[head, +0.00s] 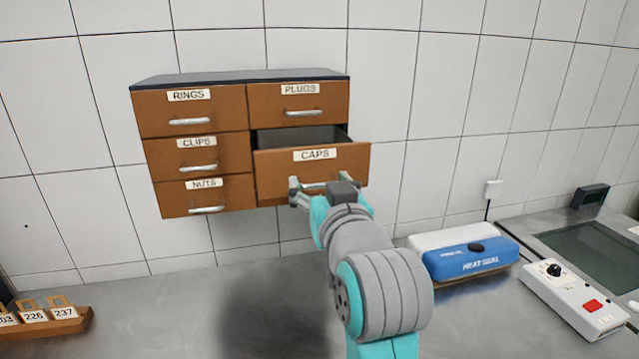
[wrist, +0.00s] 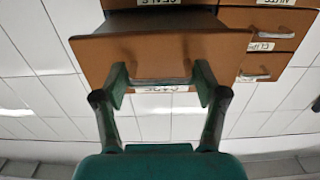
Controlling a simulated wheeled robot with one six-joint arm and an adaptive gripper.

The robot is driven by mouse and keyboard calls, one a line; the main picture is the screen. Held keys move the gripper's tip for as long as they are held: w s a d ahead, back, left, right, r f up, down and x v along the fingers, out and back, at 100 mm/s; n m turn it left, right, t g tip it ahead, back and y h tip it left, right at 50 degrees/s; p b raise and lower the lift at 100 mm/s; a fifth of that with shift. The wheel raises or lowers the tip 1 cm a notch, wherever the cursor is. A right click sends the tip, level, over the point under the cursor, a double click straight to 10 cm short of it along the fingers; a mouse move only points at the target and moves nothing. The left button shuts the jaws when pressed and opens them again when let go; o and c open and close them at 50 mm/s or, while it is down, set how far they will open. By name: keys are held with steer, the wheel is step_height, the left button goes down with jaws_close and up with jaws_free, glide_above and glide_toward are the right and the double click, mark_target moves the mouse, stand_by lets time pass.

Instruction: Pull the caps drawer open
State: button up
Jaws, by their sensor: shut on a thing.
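The caps drawer (head: 312,168) is in the right column of a brown wall cabinet, below the PLUGS drawer. It stands partly open, its front forward of the other fronts, with a dark gap above it showing the inside. My gripper (head: 314,188) is at the front of this drawer, shut on its handle, which is mostly hidden by the fingers. In the wrist view the caps drawer (wrist: 150,55) appears upside down, with the two green fingers of my gripper (wrist: 160,84) against its front. I see no contents in the drawer.
The RINGS (head: 189,108), CLIPS (head: 197,155), NUTS (head: 205,197) and PLUGS (head: 298,103) drawers are closed. A blue heat sealer (head: 470,262) and a white control box (head: 575,300) stand on the bench at right. A wooden rack (head: 50,325) is at left. The bench between is clear.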

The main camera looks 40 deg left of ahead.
steer(key=o, duration=1.5)
steer(key=shift+w+d, duration=0.15)
steer(key=shift+c, duration=0.2)
steer(key=v, duration=1.2)
steer(key=w+d+f+m+t+h, duration=0.1)
steer(key=d+f+m+h, duration=0.1)
steer(key=d+f, duration=0.45)
steer(key=d+f+m+t+h, duration=0.15)
steer(key=d+f, duration=0.25)
steer(key=f, duration=0.6)
steer(key=w+d+f+m+t+h, duration=0.1)
steer(key=d+f+m+h, duration=0.1)
steer(key=d+f, duration=0.55)
steer(key=s+d+f+m+h, duration=0.2)
steer(key=s+d+f+h, duration=0.2)
steer(key=s+d+f, duration=0.65)
steer(key=s+d+f+m+h, duration=0.1)
steer(key=s+d, duration=0.3)
steer(key=s, duration=0.6)
steer(key=s+d+f+m+h, duration=0.1)
steer(key=s+d+f+h, duration=0.2)
steer(key=s, duration=0.8)
steer(key=shift+d+f, duration=0.7)
steer(key=shift+d, duration=0.4)
